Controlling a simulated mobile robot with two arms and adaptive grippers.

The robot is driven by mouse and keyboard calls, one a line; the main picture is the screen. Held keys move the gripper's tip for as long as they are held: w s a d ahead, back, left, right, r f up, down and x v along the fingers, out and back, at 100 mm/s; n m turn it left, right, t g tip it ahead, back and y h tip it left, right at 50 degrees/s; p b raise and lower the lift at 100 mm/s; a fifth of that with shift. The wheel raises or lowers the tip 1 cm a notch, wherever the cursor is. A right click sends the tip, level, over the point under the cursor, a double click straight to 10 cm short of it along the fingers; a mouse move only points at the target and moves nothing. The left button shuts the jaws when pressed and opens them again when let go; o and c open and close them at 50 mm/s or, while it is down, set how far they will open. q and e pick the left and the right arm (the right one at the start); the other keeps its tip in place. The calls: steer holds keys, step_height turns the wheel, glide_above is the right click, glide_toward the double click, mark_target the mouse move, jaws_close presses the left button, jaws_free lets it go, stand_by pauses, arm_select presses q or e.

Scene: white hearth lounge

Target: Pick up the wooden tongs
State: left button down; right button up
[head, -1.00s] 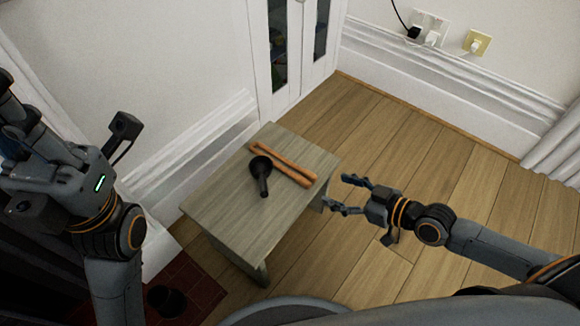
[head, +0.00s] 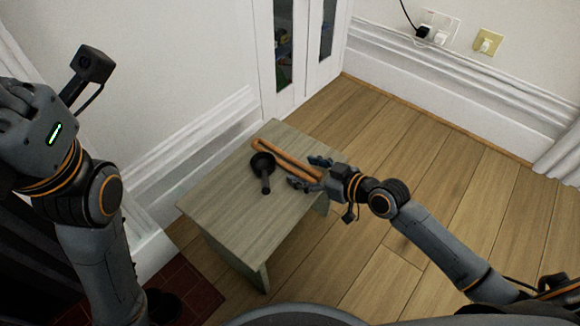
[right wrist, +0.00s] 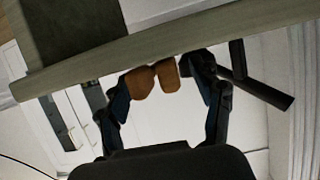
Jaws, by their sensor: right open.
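The wooden tongs (head: 285,158) lie on a small wooden stool (head: 222,205), their two orange-brown arms slanting to the near right. My right gripper (head: 308,174) is open at their near end, by the stool's right edge. In the right wrist view the two tong ends (right wrist: 153,79) show between the spread fingers of this gripper (right wrist: 165,95), with a gap on either side. My left arm is at the left edge of the head view. Its gripper is partly cut off there and its fingertips cannot be made out.
A black object with a round head and short handle (head: 264,169) lies on the stool just left of the tongs. A white wall and a glazed white door (head: 300,60) stand behind. Wooden floor (head: 440,180) is free to the right. Plugs and sockets (head: 440,35) are on the back wall.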

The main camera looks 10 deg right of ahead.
steer(key=c, duration=1.3)
steer(key=shift+r, duration=0.15)
